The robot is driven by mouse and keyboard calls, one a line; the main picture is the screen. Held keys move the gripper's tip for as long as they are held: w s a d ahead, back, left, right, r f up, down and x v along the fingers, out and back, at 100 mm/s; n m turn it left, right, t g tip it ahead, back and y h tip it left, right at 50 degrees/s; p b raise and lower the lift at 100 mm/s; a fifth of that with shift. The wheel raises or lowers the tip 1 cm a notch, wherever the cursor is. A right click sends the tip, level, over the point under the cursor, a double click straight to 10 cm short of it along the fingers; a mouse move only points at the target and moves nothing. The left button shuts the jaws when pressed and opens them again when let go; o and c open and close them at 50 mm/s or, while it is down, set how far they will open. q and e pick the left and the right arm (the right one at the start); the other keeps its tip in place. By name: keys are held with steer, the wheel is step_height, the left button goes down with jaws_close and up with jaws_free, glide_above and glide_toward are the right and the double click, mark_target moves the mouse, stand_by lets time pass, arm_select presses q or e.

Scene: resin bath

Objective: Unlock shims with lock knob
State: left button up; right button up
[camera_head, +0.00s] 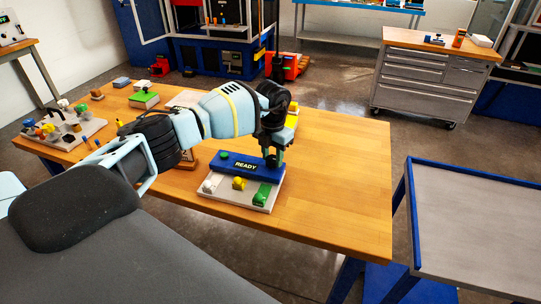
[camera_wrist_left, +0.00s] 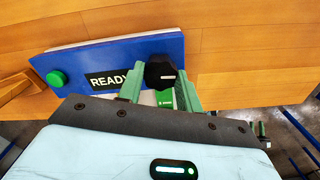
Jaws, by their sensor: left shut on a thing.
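A blue panel (camera_head: 236,167) with a "READY" label stands at the back of a pale base (camera_head: 229,198) on the wooden table. The panel also shows in the left wrist view (camera_wrist_left: 78,57), with a green button (camera_wrist_left: 57,78) at its left end. A black knob (camera_wrist_left: 160,71) is at its right end. My left gripper (camera_head: 272,160) is at that end, with its green fingers (camera_wrist_left: 161,92) on either side of the black knob and shut on it. A white piece (camera_head: 211,182), a yellow piece (camera_head: 239,184) and a green piece (camera_head: 262,194) sit on the base. My right gripper is not in view.
The table's right part (camera_head: 345,170) is clear. A grey tray with several small parts (camera_head: 62,133) lies at the table's left end. A blue-edged cart (camera_head: 470,215) stands at the right, and a metal drawer cabinet (camera_head: 425,80) stands behind.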

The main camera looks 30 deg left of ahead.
mark_target(272, 159)
arm_select(q)
steer(key=shift+n, duration=0.7)
steer(key=o, duration=1)
steer(key=shift+r, duration=3.9)
